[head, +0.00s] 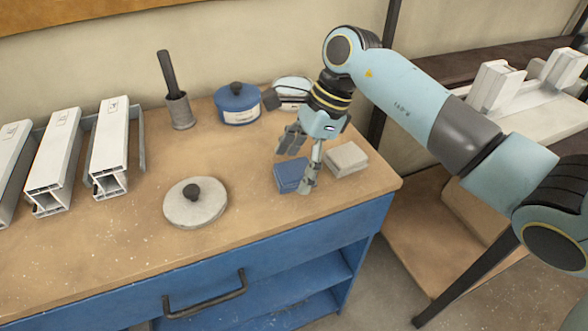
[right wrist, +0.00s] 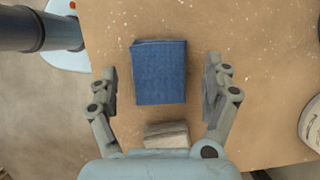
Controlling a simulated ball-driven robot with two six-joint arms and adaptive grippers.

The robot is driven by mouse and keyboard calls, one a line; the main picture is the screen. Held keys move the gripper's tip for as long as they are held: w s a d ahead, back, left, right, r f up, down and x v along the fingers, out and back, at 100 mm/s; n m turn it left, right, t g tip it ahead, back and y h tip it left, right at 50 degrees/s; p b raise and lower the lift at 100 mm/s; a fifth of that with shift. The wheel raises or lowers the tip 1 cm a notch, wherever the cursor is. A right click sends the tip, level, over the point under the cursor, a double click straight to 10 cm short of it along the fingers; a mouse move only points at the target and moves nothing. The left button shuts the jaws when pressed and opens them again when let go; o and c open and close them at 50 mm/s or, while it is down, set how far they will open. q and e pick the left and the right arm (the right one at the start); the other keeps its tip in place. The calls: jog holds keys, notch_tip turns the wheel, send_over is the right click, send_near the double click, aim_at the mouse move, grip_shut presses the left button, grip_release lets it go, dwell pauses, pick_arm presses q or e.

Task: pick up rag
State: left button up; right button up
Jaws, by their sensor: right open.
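The blue folded rag (head: 288,176) lies flat on the wooden bench top near its front right edge. In the right wrist view the rag (right wrist: 160,70) is a neat blue square between the open fingers, with a gap on both sides. My right gripper (head: 300,163) points down over the rag, open and empty, and one finger hides part of the rag's right side in the head view. In the right wrist view its fingers (right wrist: 160,82) stand left and right of the cloth. My left gripper is not in view.
A pale grey folded block or cloth (head: 346,158) lies just right of the rag. A round lid (head: 195,204) with a dark knob, a blue lidded pot (head: 237,104) and a metal cup (head: 180,111) stand to the left. White profiles (head: 112,150) lie far left.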

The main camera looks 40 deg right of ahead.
aim_at(286, 170)
jog(key=shift+f, duration=0.25)
jog(key=c, duration=1.2)
jog(key=shift+r, duration=0.1)
jog(key=shift+r, duration=0.6)
notch_tip(286, 170, up, 3)
jog(key=shift+w+f+b, duration=0.1)
jog(key=shift+f+b, duration=0.1)
jog(key=shift+b, duration=0.15)
jog(key=shift+s+d+r, duration=0.7)
jog(key=shift+s+r, duration=0.5)
jog(key=shift+s, duration=0.6)
jog(key=shift+s+d+r, duration=0.75)
jog(key=shift+s+r, duration=0.4)
jog(key=shift+s, duration=0.7)
jog(key=shift+s+d+r, duration=0.7)
jog(key=shift+s+r, duration=0.5)
jog(key=shift+s, duration=0.6)
